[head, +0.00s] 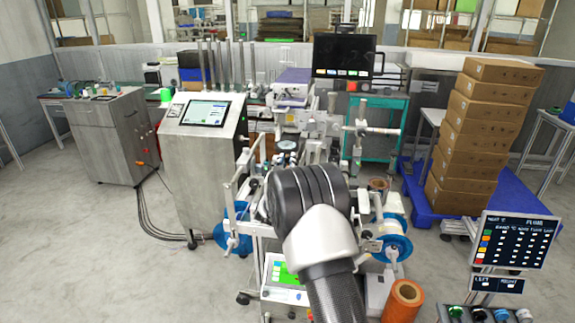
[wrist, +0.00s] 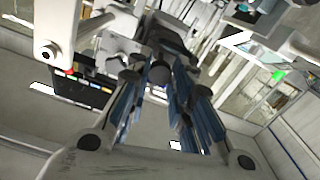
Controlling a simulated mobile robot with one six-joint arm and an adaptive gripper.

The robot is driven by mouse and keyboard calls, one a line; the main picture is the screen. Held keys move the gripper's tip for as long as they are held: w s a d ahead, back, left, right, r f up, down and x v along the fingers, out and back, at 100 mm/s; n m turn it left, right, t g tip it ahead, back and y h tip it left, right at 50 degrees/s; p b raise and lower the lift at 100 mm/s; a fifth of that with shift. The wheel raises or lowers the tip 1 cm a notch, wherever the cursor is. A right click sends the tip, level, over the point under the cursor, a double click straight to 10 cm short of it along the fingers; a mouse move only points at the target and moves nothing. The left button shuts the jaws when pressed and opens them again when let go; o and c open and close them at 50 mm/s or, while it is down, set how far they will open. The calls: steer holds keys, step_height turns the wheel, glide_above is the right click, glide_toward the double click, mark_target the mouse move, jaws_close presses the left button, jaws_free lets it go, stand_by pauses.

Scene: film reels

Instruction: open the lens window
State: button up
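The film-reel machine (head: 318,128) stands in the middle of the head view, behind my arm. I cannot pick out a lens window on it; my arm covers part of the machine's front. My gripper is hidden behind my arm in the head view. In the wrist view, my gripper (wrist: 160,85) points at dark and pale machine parts (wrist: 170,38). A gap shows between its two blue-edged fingers, and I see nothing held there. I cannot tell whether the fingertips touch the machine.
A steel cabinet with a screen (head: 205,112) stands left of the machine. Blue-flanged reels (head: 394,246) hang low beside my arm. An orange roll (head: 403,300) stands on the floor. Stacked boxes (head: 478,135) and a sign panel (head: 514,240) are right. Open floor lies left.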

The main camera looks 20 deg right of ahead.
steer(key=shift+o, duration=0.8)
steer(key=v, duration=1.2)
steer(key=shift+r, duration=0.1)
